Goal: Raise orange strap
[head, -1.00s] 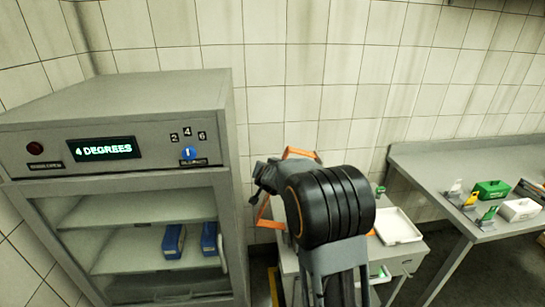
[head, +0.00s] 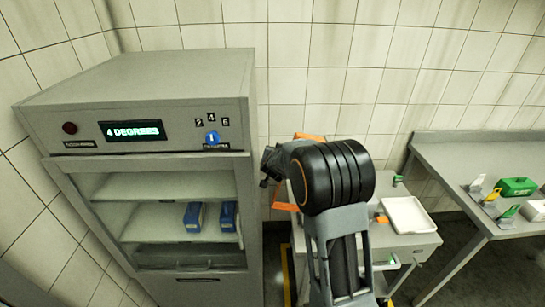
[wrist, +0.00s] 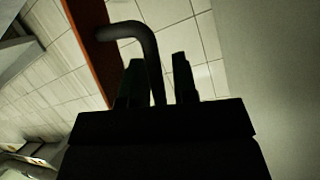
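The orange strap shows behind my arm in the head view as an upper piece (head: 310,137) and a lower piece (head: 286,207); its middle is hidden. In the wrist view, a red-orange band (wrist: 92,45), likely the strap, runs along the upper left. A dark bent bar (wrist: 150,45) extends from beside this band down between my fingers. My gripper (wrist: 159,78) has its two fingers apart, with a gap between the bar and the right finger. In the head view my gripper (head: 268,165) is a dark shape beside the cabinet's right edge, its fingertips unclear.
A grey cabinet (head: 150,80) with a "4 DEGREES" display stands close at left, with blue items (head: 194,216) on a shelf. A trolley (head: 405,240) with a white tray (head: 408,215) is behind my arm. A grey table (head: 470,160) stands at right.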

